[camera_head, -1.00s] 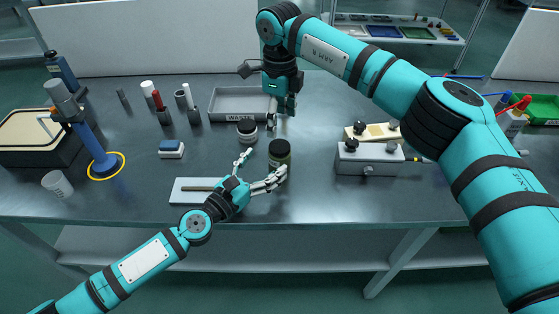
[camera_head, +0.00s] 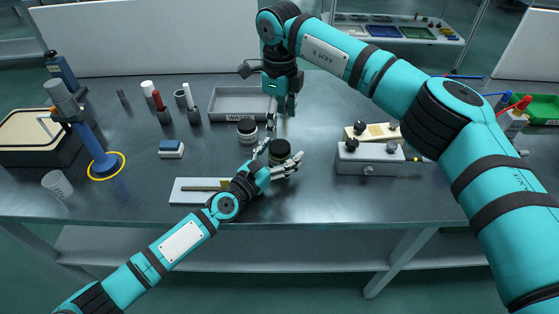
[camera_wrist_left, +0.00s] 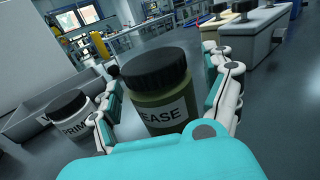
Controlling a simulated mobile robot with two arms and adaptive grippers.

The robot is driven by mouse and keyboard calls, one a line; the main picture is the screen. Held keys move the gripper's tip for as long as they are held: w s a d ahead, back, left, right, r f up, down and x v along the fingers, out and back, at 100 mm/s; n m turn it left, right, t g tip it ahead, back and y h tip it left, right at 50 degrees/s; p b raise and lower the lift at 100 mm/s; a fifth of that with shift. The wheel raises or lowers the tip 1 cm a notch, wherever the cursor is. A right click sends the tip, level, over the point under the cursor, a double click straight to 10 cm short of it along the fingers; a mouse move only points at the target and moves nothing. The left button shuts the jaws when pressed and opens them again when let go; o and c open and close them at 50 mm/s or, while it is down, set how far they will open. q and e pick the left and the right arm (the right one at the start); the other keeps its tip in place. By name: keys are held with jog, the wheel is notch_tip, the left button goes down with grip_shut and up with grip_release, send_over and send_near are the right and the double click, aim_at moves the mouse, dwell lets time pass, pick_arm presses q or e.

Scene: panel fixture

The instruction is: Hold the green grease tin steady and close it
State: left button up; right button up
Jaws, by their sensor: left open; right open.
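The green grease tin (camera_head: 280,150) stands upright on the table with a black lid on top. The left wrist view shows its green body (camera_wrist_left: 163,112), with "EASE" readable on the label. Whether the lid is tight I cannot tell. My left gripper (camera_head: 279,165) is open, its fingers on either side of the tin; contact is not clear. In the head view the fingers hide part of the tin's body. My right gripper (camera_head: 283,122) is open and empty, pointing down just behind the tin.
A white primer jar (camera_head: 247,133) with a black lid stands to the tin's left; it also shows in the left wrist view (camera_wrist_left: 74,117). Behind is a grey waste tray (camera_head: 232,117). A grey block fixture (camera_head: 352,163) stands right. A white board (camera_head: 186,196) lies front left.

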pick_arm(q)
grip_shut()
dwell(0.5)
